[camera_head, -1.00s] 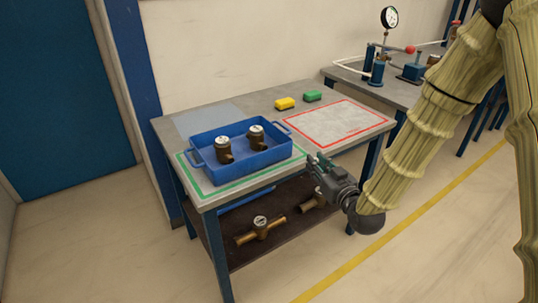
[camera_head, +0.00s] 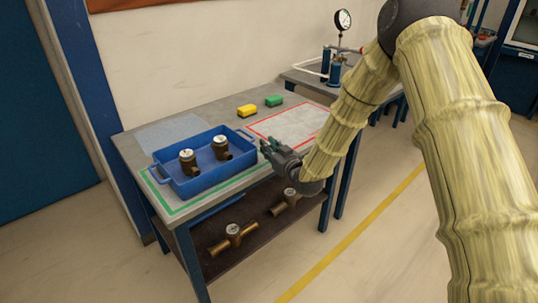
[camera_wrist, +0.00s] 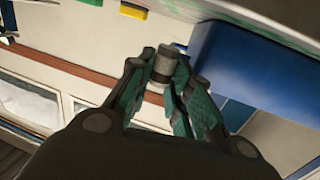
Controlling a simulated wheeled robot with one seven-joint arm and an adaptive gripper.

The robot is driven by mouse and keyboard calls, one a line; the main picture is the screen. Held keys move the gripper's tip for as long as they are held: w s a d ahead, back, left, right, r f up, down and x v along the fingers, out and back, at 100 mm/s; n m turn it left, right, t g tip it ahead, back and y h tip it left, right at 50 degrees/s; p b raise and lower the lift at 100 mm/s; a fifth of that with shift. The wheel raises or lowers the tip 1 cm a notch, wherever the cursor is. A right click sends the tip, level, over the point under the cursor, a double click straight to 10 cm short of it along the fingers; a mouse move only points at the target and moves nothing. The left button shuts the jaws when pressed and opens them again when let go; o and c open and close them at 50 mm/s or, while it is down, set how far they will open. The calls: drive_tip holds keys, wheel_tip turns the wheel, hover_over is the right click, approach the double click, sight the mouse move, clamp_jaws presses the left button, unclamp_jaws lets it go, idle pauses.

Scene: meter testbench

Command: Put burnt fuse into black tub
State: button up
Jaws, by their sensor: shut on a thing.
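In the wrist view, my gripper (camera_wrist: 160,82) is shut on a small cylinder with a pale grey end and a dark band, which looks like the burnt fuse (camera_wrist: 166,65). It sticks out between the green-padded fingertips. In the head view, my gripper (camera_head: 266,149) is by the table's front edge, beside the right end of the blue tray. The fuse is too small to tell there. I see no black tub in either view.
The blue tray (camera_head: 213,180) holds two brass meters (camera_head: 221,147) on the table (camera_head: 190,112). Yellow (camera_head: 247,111) and green (camera_head: 274,100) blocks lie behind. The red-outlined area (camera_head: 292,124) is empty. Brass meters (camera_head: 233,233) lie on the lower shelf. A gauge bench (camera_head: 310,80) stands behind.

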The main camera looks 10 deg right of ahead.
sight(269, 163)
drive_tip(key=shift+w+f+p, duration=0.1)
drive_tip(key=shift+f+p, duration=0.2)
drive_tip(key=shift+f, duration=1.4)
drive_tip(key=shift+f, duration=0.1)
drive_tip(key=shift+f, duration=0.15)
drive_tip(key=o, duration=0.6)
drive_tip(key=shift+c, duration=0.2)
drive_tip(key=shift+r, duration=0.25)
drive_tip(key=b+v, duration=0.2)
drive_tip(key=v, duration=1)
